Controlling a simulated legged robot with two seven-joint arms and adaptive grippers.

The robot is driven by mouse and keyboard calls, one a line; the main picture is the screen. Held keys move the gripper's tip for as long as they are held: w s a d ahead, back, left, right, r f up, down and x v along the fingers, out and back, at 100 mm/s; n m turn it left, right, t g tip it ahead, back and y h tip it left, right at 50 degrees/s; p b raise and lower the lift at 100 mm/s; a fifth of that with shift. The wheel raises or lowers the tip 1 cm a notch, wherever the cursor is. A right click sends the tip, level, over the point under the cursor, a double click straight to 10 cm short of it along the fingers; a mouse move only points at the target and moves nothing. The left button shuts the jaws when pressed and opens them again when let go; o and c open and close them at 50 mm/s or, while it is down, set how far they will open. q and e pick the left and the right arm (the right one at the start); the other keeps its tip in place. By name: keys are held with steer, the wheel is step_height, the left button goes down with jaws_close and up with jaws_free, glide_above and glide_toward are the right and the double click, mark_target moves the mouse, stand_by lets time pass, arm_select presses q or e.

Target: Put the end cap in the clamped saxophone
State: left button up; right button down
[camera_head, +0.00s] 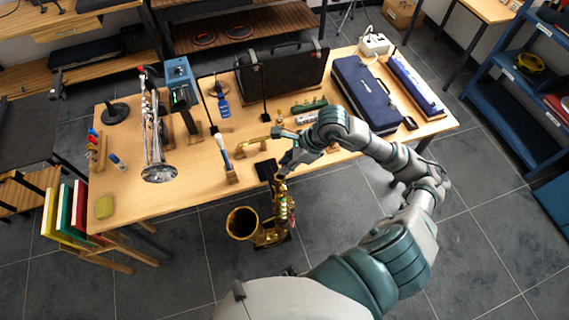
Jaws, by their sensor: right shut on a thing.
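The gold saxophone (279,208) hangs upright at the table's front edge, its wide bell (241,223) opening to the left. A black clamp (265,169) is at the table edge by its upper end. My right gripper (284,169) is just above the saxophone's top end. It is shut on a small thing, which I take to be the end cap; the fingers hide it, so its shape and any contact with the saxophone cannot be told. My left gripper is not in view.
The table's front left is mostly clear, with a yellow sponge (104,206).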

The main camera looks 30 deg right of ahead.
steer(key=shift+a, duration=0.1)
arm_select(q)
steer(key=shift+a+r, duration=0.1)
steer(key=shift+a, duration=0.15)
arm_select(e)
steer(key=shift+a, duration=1.15)
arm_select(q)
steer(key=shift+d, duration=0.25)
arm_select(e)
steer(key=shift+d, duration=0.1)
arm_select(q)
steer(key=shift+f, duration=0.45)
arm_select(e)
steer(key=shift+f, duration=0.1)
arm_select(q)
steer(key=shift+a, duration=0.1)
arm_select(e)
steer(key=shift+d, duration=0.1)
